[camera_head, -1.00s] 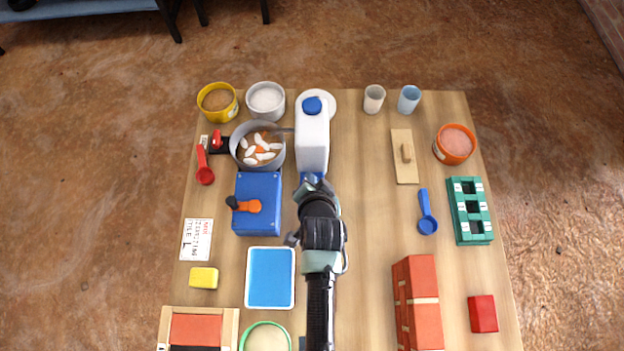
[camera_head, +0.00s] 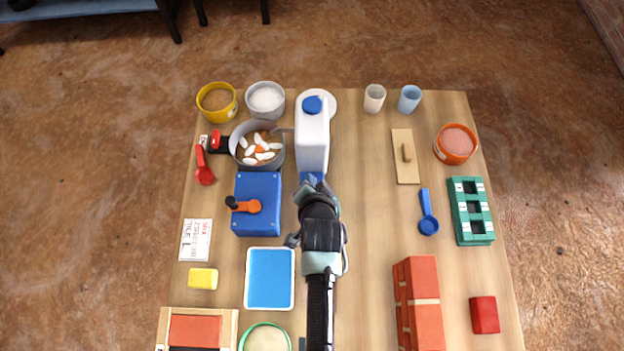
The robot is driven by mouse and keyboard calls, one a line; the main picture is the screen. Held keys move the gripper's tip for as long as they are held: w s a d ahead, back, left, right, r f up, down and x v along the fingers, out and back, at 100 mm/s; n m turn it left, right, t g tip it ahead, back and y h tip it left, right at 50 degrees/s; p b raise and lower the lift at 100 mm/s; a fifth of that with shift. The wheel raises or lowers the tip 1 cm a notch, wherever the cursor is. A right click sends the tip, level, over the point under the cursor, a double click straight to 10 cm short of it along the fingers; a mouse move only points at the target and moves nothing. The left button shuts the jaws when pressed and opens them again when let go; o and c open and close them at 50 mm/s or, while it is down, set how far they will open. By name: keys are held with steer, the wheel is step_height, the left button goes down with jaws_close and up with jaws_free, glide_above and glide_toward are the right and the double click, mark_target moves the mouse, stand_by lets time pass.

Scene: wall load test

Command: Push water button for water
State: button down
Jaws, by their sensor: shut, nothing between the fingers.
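A white water dispenser (camera_head: 313,140) with a blue cap stands at the back middle of the table. Its blue button (camera_head: 309,177) shows at its near foot, partly hidden by my gripper. A thin spout reaches left from the dispenser over the rim of a grey pot (camera_head: 257,163), which holds white pieces and orange-brown stuff. My gripper (camera_head: 314,186) is shut and empty, right at the near side of the button. I cannot tell whether the fingertips touch it.
A blue box (camera_head: 257,188) with an orange lever and a blue tray (camera_head: 270,277) lie left of my arm. Yellow (camera_head: 232,112) and white bowls stand behind the pot. The tabletop right of my arm is clear up to a blue scoop (camera_head: 427,215) and red bricks (camera_head: 424,320).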

steer(key=shift+s+f+b, duration=0.15)
steer(key=shift+f+b, duration=0.2)
steer(key=shift+f, duration=0.4)
stand_by(0.4)
steer(key=shift+r+p, duration=1.2)
steer(key=shift+r, duration=0.05)
step_height(320, 180, up, 5)
steer(key=p, duration=0.5)
steer(key=shift+r, duration=0.15)
